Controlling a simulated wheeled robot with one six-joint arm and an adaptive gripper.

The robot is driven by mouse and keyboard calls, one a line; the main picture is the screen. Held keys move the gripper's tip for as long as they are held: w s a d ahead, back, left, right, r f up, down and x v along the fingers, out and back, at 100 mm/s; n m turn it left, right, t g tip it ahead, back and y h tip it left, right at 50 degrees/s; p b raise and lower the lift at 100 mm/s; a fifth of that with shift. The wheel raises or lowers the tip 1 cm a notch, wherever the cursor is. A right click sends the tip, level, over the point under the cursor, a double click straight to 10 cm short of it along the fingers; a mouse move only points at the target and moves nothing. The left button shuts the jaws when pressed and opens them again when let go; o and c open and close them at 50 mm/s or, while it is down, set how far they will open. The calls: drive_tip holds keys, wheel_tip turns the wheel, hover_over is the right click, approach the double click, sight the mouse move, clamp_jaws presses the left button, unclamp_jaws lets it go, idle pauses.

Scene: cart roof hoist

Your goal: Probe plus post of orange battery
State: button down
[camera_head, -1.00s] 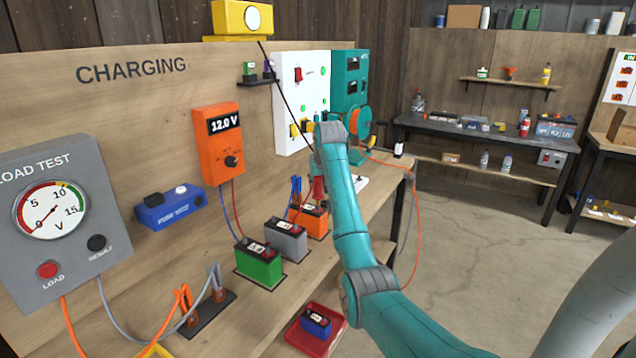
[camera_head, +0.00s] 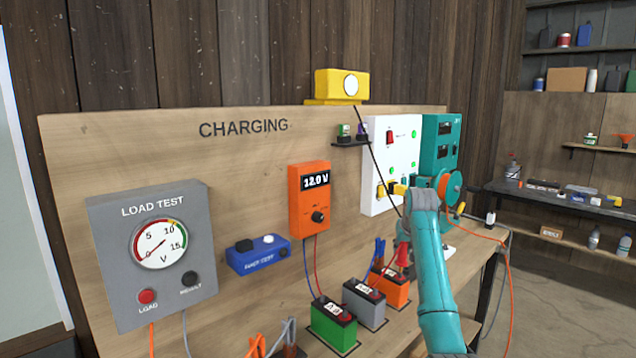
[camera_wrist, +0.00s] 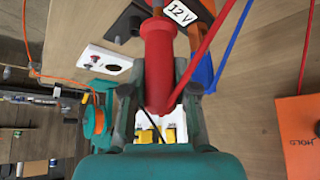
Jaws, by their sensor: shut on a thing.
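The orange battery (camera_head: 388,292) stands at the far end of a row on the bench, its top partly covered by leads and my arm. My gripper (camera_wrist: 156,75) is shut on a red probe (camera_wrist: 158,50), whose red lead runs off the top of the wrist view. The probe reaches to the battery's dark top beside a "12 V" label (camera_wrist: 179,12). I cannot tell whether its tip touches a post. In the head view the red probe (camera_head: 402,254) is small at the arm's end. The blue probe (camera_head: 379,250) stands at the battery. The orange meter (camera_head: 309,198) reads 12.0 V.
A grey battery (camera_head: 364,305) and a green battery (camera_head: 333,326) stand nearer. A grey load tester (camera_head: 120,280) and blue fuse tester (camera_head: 257,256) hang on the board. A white panel (camera_head: 382,150) and teal hoist box (camera_head: 441,135) are behind my arm.

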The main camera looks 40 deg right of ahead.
drive_tip(key=shift+f, duration=0.2)
drive_tip(key=shift+r, duration=3.65)
